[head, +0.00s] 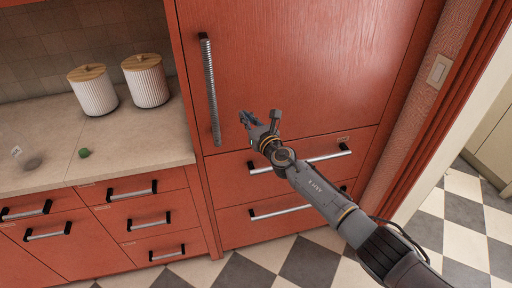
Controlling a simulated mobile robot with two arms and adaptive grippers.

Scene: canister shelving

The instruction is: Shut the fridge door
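The fridge door (300,65) is the tall red wood panel in the middle of the head view, with a long ribbed vertical handle (211,90) near its left edge. The door looks flush with the cabinet front, with no clear gap along its visible edges. My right gripper (248,118) is in front of the lower part of the door, to the right of the handle's lower end. My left gripper is out of view.
Two red drawers (235,187) sit below the door. A counter (130,140) at left bears two white ribbed canisters (94,96) (149,87) with wooden lids and a small green object (84,153). A light switch (438,71) and doorway are at right. The visible checkered floor (310,262) is clear.

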